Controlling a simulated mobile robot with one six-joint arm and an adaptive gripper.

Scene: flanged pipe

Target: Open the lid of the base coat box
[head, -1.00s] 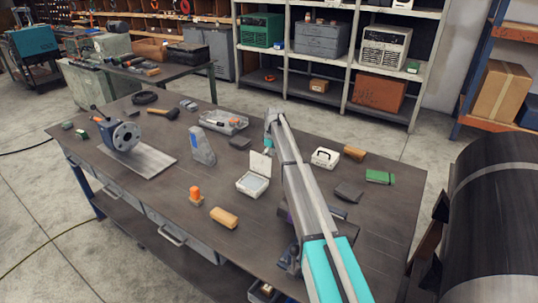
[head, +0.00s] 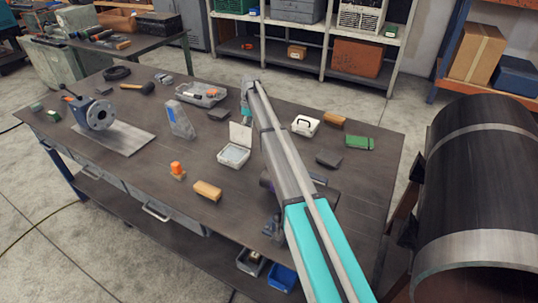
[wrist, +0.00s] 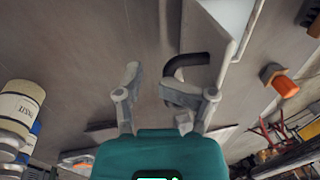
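A small white box (head: 234,157) stands on the workbench in the head view, with its lid (head: 240,136) raised at the back. I take it to be the base coat box; no label is readable. My gripper is at the end of the arm, just behind the raised lid; its fingertips are hard to make out there. In the wrist view my gripper (wrist: 168,82) has its two fingers well apart with nothing clearly held. A dark curved piece shows near the right finger. A pale panel with a rim, probably part of the box, shows at the top right.
A white case with a black handle (head: 305,125) stands right of the arm. An orange-topped item (head: 177,170) and a tan block (head: 207,190) lie in front. A grey tray (head: 202,94) sits behind.

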